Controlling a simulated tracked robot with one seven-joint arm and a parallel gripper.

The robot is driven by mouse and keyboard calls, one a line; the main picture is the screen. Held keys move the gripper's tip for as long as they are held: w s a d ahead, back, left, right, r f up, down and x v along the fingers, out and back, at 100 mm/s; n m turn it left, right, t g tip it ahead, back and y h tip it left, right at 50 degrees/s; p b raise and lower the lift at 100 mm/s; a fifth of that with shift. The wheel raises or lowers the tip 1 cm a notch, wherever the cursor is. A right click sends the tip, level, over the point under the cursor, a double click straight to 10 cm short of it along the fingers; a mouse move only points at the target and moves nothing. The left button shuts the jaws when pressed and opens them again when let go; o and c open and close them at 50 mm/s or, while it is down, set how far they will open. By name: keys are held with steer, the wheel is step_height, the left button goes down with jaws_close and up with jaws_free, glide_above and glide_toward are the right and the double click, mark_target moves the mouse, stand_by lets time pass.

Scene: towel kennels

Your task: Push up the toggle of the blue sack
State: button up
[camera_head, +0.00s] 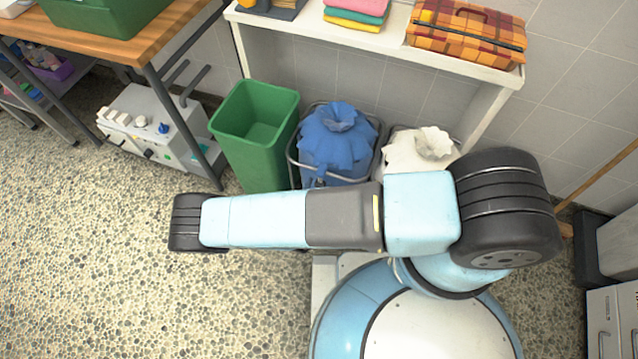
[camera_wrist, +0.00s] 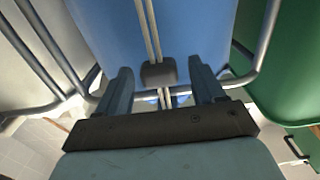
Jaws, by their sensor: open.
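The blue sack (camera_head: 338,148) is gathered at its top and stands in a metal frame between the green bin and the white sack. In the wrist view the blue sack (camera_wrist: 190,30) fills the upper middle. A pale double cord runs down it to a dark toggle (camera_wrist: 158,74). My gripper (camera_wrist: 160,70) is open, with one finger on each side of the toggle and visible gaps on both sides. The toggle seems to lie between the fingertips; I cannot tell the exact depth. In the head view my arm hides the gripper and the toggle.
The green bin (camera_head: 240,150) and the white sack (camera_head: 415,150) stand close on either side. Grey metal tubes (camera_wrist: 268,45) of the frame run near my fingers. A white shelf (camera_head: 380,45) with towels and a plaid case (camera_head: 467,35) is above. Open floor lies at left.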

steer(key=shift+x, duration=0.95)
steer(key=shift+c, duration=0.5)
jaws_close()
